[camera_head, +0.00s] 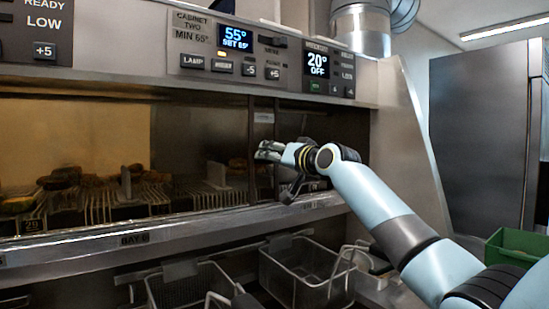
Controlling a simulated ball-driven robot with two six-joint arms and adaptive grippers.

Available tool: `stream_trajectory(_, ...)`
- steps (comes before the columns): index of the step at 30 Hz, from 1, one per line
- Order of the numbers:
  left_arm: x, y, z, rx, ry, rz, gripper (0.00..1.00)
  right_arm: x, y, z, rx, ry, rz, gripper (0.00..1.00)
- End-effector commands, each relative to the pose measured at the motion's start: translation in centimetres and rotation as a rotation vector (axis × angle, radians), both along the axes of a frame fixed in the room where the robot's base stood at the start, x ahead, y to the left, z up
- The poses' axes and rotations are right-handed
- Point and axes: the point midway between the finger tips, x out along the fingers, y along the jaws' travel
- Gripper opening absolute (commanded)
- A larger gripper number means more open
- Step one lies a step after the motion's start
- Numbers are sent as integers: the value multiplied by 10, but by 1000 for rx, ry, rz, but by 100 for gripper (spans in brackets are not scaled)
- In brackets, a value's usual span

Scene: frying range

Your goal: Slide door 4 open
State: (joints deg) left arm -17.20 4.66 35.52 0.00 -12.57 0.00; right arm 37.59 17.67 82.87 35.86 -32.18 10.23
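The heated cabinet has glass sliding doors under its control panel. Upright dark frame edges (251,150) stand near its right end, with a small pale label beside them. No door number is legible, so I cannot tell for sure which panel is door 4; the rightmost glass panel (325,120) is partly hidden by my arm. My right gripper (268,152) is in front of these upright edges, pointing left. Its fingers are small and seen side-on, so I cannot tell their opening or whether they touch the door. My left gripper is not in view.
Browned food pieces (60,180) stand in wire racks behind the glass. A metal ledge (200,228) runs below the doors. Wire fry baskets (305,275) sit beneath it. A green crate (515,247) and a tall grey cabinet (480,130) stand at right.

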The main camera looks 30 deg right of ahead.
Motion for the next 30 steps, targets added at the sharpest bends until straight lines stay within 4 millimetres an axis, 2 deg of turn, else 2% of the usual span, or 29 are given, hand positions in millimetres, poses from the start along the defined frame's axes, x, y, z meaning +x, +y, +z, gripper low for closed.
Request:
stream_trajectory(5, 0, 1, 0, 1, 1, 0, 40, -12, -2, -1, -2, 0, -1, 49)
stream_trajectory(18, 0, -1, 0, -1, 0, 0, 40, -101, -15, -1, -6, 1, -1, 49)
stream_trajectory(24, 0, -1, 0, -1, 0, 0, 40, -118, -16, -1, -2, 1, 0, 49)
stream_trajectory(30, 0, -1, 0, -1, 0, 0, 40, -119, -16, 0, 0, 0, 0, 49)
